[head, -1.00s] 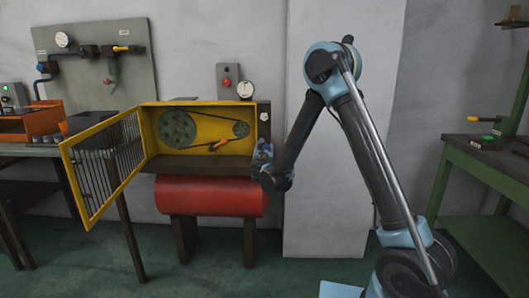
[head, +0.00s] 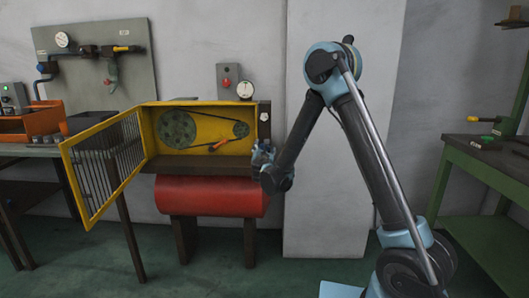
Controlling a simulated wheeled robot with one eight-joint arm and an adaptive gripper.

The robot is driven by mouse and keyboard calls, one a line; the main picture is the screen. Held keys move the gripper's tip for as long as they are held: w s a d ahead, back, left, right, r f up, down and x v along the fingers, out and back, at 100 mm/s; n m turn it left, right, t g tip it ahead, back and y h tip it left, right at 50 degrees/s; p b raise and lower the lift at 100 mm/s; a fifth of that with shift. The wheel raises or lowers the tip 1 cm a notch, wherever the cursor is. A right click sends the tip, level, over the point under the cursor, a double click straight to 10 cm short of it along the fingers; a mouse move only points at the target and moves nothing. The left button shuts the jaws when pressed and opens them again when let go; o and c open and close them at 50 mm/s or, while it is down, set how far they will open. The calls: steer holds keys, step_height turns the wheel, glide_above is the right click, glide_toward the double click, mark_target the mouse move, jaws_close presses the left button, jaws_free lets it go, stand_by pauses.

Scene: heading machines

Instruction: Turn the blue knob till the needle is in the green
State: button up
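A round white gauge (head: 245,89) stands above the right end of the open yellow cabinet (head: 202,103); its needle and green band are too small to read. A dark upright plate (head: 264,108) with a small pale spot is at the cabinet's right end. I cannot make out a blue knob; my gripper may hide it. My gripper (head: 261,151) is at the cabinet's lower right corner, just below that plate. Its fingers are small and dark, so I cannot tell whether they are open, shut or touching anything.
The cabinet's barred door (head: 103,167) swings out to the left. Inside are a belt drive and an orange handle (head: 216,146). A red tank (head: 211,196) sits below. A red-button box (head: 229,80) is on the wall. A green bench (head: 480,160) stands right.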

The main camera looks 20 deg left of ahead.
steer(key=v, duration=1.2)
steer(key=shift+d, duration=0.1)
steer(key=w+d+r+m+g+h, duration=0.15)
steer(key=d+m, duration=0.25)
steer(key=d, duration=0.5)
steer(key=w+d+r+m+g+h, duration=0.1)
steer(key=d+m+g+h, duration=0.2)
steer(key=d, duration=0.7)
steer(key=w+d+r+m+h, duration=0.1)
steer(key=d+m+h, duration=0.1)
steer(key=d+m, duration=0.5)
steer(key=s+d+f+m+g+h, duration=0.1)
steer(key=s+d+m+g, duration=0.2)
steer(key=d, duration=0.6)
steer(key=s+d+f+m+g+h, duration=0.1)
steer(key=s+d+m+g, duration=0.15)
steer(key=s+d, duration=0.4)
steer(key=s+d+f+m+g+y, duration=0.2)
steer(key=s+d+f+m, duration=0.2)
steer(key=s, duration=0.8)
steer(key=s+d+f+m+g+y, duration=0.2)
steer(key=s+d+f+m+g, duration=0.1)
steer(key=s+m, duration=0.6)
steer(key=s+d, duration=0.1)
steer(key=s, duration=0.2)
steer(key=shift+s+d+f, duration=0.15)
steer(key=shift+s+f, duration=0.25)
